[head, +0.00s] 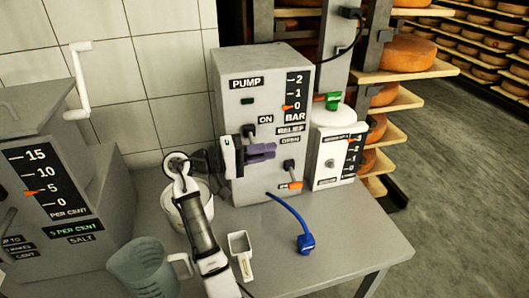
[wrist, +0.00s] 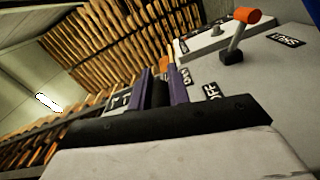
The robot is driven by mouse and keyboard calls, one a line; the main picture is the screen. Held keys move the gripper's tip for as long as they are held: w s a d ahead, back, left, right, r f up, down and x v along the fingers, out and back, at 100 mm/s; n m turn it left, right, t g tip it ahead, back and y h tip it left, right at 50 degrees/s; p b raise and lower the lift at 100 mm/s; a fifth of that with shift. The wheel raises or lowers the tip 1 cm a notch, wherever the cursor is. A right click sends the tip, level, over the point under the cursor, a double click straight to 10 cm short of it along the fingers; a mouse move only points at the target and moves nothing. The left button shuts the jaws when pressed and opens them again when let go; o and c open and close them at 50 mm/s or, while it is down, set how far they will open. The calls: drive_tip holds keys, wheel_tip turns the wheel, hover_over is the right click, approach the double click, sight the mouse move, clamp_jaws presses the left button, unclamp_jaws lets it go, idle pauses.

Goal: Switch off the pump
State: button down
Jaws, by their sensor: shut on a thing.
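The pump (head: 225,125) is a grey box with a PUMP label, standing at the back of the bench in the head view. Its small green lamp (head: 247,101) looks dark. The orange pointer (head: 287,107) of its BAR scale sits near 0. The black pump switch (head: 250,131) is left of the ON label and partly hidden by my gripper. My gripper (head: 264,151) has purple fingers against the pump's front, just below ON. In the wrist view, my gripper (wrist: 162,88) is shut on a dark piece, seemingly the switch lever, beside the ON and OFF labels.
An orange-tipped lever (head: 290,185) is low on the pump; a blue hose end (head: 306,243) lies in front. A white bucket (head: 188,208), clear jug (head: 145,268) and scoop (head: 241,250) are near my arm. The bench's right front is clear.

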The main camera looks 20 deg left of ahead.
drive_tip(key=c, duration=1.3)
unclamp_jaws()
drive_tip(key=shift+f, duration=0.1)
